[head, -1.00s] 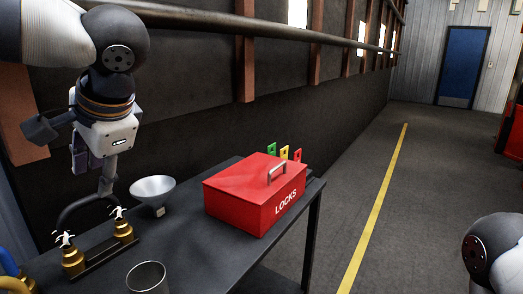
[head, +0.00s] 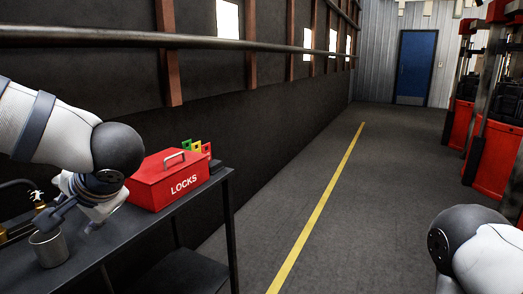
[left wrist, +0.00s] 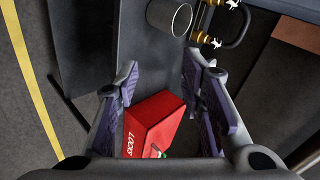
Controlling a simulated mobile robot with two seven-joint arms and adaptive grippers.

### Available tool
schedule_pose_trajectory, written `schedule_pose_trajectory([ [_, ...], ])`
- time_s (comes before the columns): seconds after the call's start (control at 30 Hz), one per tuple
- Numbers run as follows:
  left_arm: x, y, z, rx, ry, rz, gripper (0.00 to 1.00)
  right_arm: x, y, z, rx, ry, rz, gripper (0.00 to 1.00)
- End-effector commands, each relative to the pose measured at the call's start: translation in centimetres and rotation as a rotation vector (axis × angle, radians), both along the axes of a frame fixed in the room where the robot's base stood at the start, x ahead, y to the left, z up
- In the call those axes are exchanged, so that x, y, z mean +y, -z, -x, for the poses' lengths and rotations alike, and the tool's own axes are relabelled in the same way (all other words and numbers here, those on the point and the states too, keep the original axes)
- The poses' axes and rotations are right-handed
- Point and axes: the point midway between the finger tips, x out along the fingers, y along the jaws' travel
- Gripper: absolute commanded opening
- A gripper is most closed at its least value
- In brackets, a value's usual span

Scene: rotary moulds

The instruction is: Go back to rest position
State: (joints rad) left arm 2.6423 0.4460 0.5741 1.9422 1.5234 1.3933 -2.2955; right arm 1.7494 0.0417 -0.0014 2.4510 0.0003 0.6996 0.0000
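My left arm comes in from the left in the head view, and its gripper (head: 75,205) is over the left part of the dark table, beside a grey metal cup (head: 48,246). In the left wrist view the gripper (left wrist: 160,85) has its two purple-padded fingers spread wide with nothing held between them. The cup (left wrist: 170,17) and the red LOCKS box (left wrist: 152,122) lie below it, apart from the fingers. My right arm shows only as a white and black link at the lower right of the head view. Its gripper is out of view.
The red LOCKS box (head: 160,182) stands on the dark table (head: 150,228), with coloured tags (head: 196,147) behind it. Brass fittings (head: 22,228) are at the far left. The floor along the yellow line (head: 318,212) is clear. Red machines (head: 495,150) stand at the right.

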Motion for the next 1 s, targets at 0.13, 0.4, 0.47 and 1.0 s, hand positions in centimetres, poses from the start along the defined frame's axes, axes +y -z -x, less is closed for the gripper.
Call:
schedule_pose_trajectory([
  [0.13,-0.8,12.4,-0.4,-0.162,0.049,0.045,0.36,0.1,0.1,0.0,0.001,-0.003,-0.002,0.40],
  [0.4,-6.8,32.1,14.6,0.000,0.009,0.550,0.36,0.1,0.1,0.0,0.001,-0.002,-0.001,0.40],
  [0.47,-7.6,34.4,19.5,0.096,-0.063,0.637,0.36,0.1,0.1,0.0,0.001,-0.002,-0.001,0.40],
  [1.0,-8.9,36.6,34.4,0.406,-0.358,0.782,0.36,0.1,0.1,0.0,0.001,-0.002,-0.001,0.40],
])
